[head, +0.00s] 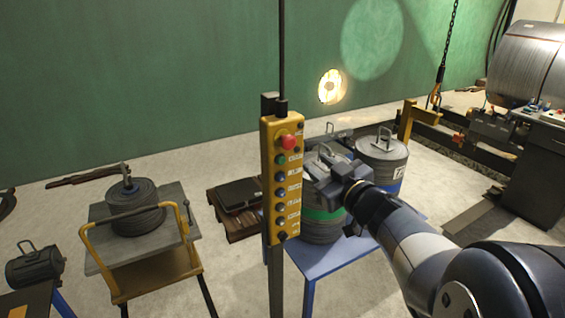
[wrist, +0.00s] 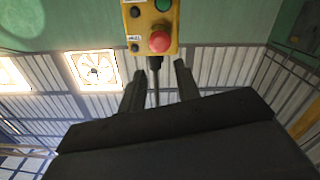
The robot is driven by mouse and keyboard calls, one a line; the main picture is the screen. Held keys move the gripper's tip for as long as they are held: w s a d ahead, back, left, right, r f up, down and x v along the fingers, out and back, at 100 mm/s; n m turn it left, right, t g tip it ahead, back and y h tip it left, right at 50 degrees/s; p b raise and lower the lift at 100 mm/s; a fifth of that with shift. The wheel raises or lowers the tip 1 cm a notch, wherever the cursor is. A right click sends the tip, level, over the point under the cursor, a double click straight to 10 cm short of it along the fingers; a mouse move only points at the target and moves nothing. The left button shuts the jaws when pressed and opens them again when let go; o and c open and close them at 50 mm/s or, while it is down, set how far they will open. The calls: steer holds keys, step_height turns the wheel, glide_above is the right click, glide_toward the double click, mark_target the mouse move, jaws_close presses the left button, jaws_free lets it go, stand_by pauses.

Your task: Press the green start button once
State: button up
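The yellow control pendant (head: 267,200) hangs upright at the middle of the head view, with a red mushroom button (head: 288,142) near its top. The green button (head: 280,160) sits just below the red one, small in this view. In the wrist view the pendant is at the top, with the red button (wrist: 159,41) below the green button (wrist: 163,5), which the top edge cuts. My gripper (head: 314,168) is just right of the pendant. In the wrist view its two fingers (wrist: 157,78) stand apart with nothing held. I cannot tell the exact gap to the pendant.
A blue table (head: 318,262) with metal drums (head: 383,160) stands behind the pendant and my arm. A yellow-framed cart (head: 150,275) with a dark coil (head: 134,207) is at left. A large steel coil (head: 525,65) and machine are at right. Pale floor lies between.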

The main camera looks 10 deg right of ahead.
jaws_close()
stand_by(1.2)
